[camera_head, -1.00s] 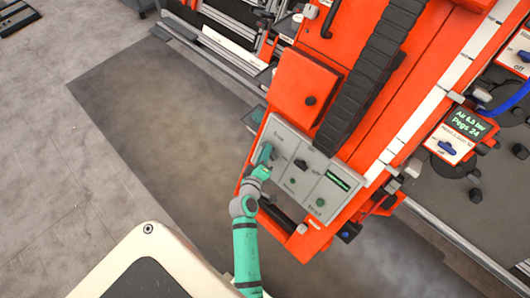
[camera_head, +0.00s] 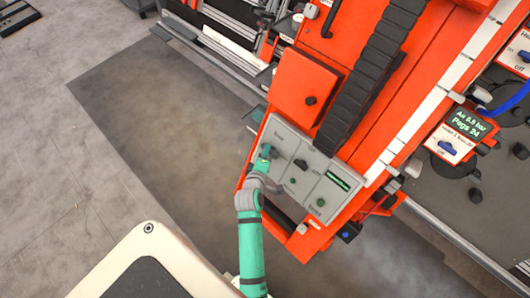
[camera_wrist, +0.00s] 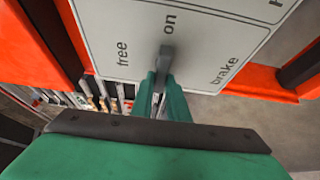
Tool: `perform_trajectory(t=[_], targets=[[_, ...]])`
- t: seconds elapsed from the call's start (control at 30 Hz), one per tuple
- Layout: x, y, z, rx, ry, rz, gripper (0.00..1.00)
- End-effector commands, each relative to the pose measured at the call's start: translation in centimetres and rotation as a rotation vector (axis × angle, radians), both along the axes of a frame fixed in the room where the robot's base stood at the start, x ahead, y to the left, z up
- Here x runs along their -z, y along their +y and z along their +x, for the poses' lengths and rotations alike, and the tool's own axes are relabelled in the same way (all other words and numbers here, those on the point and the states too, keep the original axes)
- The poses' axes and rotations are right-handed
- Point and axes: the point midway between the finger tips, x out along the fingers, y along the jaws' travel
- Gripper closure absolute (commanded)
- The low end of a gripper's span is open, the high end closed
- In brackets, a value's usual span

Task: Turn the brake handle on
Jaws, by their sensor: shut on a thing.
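The brake handle (camera_wrist: 166,58) is a small grey lever on the pale grey control panel (camera_wrist: 110,18). In the wrist view its far end lies just below the word "on". The word "free" is to its left and "brake" to its lower right. My gripper (camera_wrist: 164,84) has its green fingers shut on the near part of the handle. In the head view my gripper (camera_head: 266,153) is at the left part of the panel (camera_head: 314,152) and hides most of the handle.
The panel also carries a black selector knob (camera_head: 301,163), a small display (camera_head: 338,181) and a green button (camera_head: 321,202). An orange box (camera_head: 305,84) and a black cable chain (camera_head: 368,75) are above it. Open floor (camera_head: 60,150) lies to the left.

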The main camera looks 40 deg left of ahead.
Motion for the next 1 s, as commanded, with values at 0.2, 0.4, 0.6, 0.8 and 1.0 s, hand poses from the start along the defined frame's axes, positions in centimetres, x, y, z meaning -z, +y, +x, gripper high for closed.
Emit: perform_trajectory(t=[0.2, 0.4, 0.6, 0.8, 1.0], targets=[[0.1, -0.2, 0.1, 0.003, 0.001, -0.005, 1.0], [0.1, -0.2, 0.1, 0.003, 0.001, -0.005, 0.67], [0.1, -0.1, 0.0, 0.002, 0.001, -0.003, 0.67], [-0.2, -0.4, -0.6, 0.001, 0.001, -0.002, 0.67], [-1.5, -1.7, -3.3, 0.001, 0.001, -0.002, 0.67]])
